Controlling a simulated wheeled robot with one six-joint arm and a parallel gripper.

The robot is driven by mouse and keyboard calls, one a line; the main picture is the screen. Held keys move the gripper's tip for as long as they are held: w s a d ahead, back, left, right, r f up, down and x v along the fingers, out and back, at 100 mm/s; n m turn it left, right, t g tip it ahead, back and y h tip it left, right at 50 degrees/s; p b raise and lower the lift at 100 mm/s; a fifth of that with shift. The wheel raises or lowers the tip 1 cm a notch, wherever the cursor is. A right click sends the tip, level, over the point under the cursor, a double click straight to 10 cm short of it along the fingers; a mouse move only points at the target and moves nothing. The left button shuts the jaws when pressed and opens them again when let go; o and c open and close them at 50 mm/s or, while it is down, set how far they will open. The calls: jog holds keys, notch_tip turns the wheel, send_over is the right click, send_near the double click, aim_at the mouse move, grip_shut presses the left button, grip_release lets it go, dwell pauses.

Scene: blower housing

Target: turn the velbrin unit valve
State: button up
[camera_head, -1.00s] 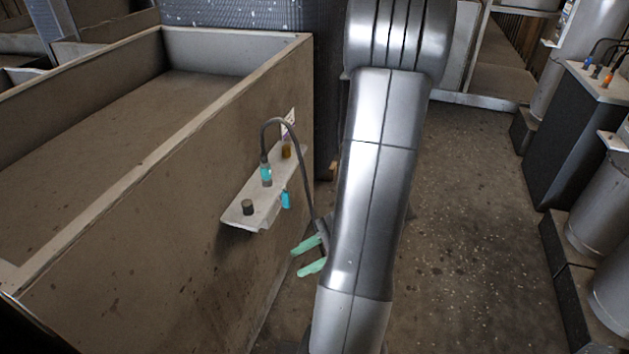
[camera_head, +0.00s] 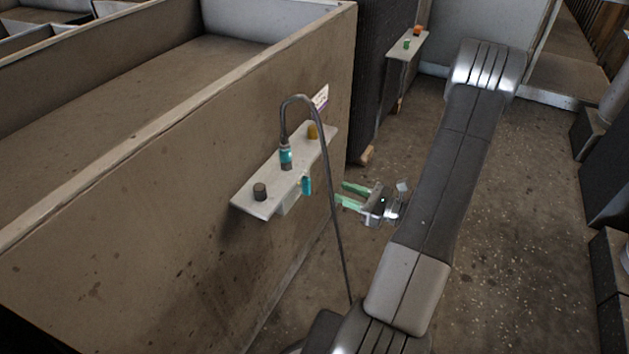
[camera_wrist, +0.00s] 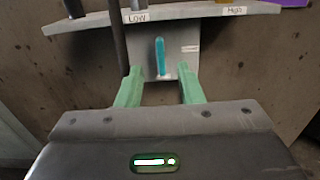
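The unit is a pale shelf-like panel (camera_head: 250,201) fixed to the side of a large concrete-like bin. A teal handle (camera_head: 306,185) hangs at its front edge; I take it for the valve. In the wrist view the teal handle (camera_wrist: 160,57) stands upright on a grey plate, between the lines of my two green fingers and beyond their tips. My gripper (camera_head: 347,194) is open and empty, with its fingers pointing at the panel, a short way to the right of the handle. In the wrist view my gripper (camera_wrist: 160,72) shows a clear gap between the fingers.
A dark hose rises from a teal connector (camera_head: 286,155), loops over and runs down between panel and gripper. The panel also bears a dark knob (camera_head: 260,191) and a yellow part (camera_head: 312,131). Open floor (camera_head: 500,230) lies right.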

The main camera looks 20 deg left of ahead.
aim_at(310, 180)
jog(key=a, duration=1)
jog(key=shift+w+a, duration=0.2)
jog(key=shift+w, duration=0.2)
jog(key=shift+c, duration=0.2)
grip_shut()
